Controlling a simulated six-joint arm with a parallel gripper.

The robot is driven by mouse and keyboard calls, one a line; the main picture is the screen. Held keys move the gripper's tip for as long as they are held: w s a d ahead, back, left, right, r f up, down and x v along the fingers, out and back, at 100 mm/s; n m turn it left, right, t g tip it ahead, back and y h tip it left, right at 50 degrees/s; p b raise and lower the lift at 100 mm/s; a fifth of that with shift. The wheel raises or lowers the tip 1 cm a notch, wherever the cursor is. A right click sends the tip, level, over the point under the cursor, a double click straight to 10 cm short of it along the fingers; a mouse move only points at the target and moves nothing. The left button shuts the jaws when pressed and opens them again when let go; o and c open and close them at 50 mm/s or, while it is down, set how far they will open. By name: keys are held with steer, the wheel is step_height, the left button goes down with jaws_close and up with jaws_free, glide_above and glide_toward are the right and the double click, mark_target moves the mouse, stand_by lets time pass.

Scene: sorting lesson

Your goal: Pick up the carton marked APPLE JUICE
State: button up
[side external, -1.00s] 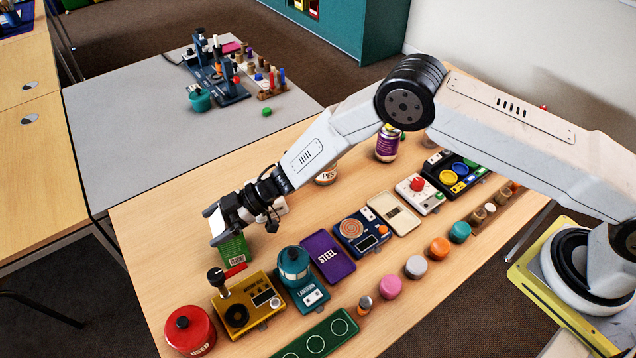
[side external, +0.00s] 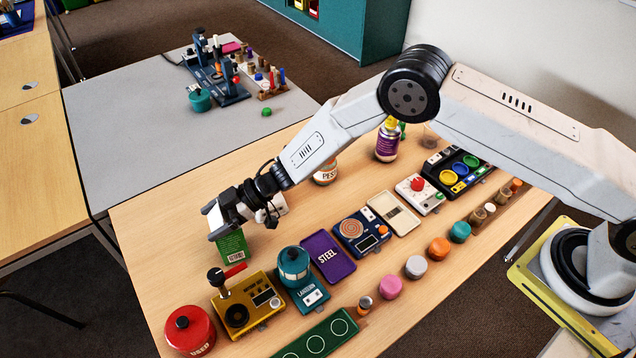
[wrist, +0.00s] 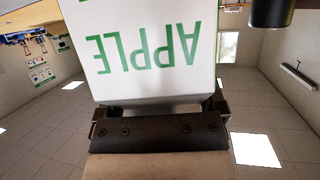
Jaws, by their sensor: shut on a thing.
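The carton marked APPLE (wrist: 150,45) fills the upper middle of the wrist view, white with green letters that appear upside down. Any further word on it is out of that view. In the side view the carton (side external: 234,248) shows a green side with a small barcode label. My gripper (side external: 222,219) is shut on the carton from above, at its upper part. In the wrist view my gripper (wrist: 160,108) lies against the carton's near end. The gripper hides the carton's top, and I cannot tell whether its bottom touches the table.
A yellow device with a red-tipped lever (side external: 244,299), a teal lantern (side external: 294,264) and a red tin (side external: 189,330) stand in front of the carton. A white object (side external: 279,203) is close behind my gripper. The table left of the carton (side external: 160,225) is clear.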

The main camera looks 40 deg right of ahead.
steer(key=shift+r, duration=4.3)
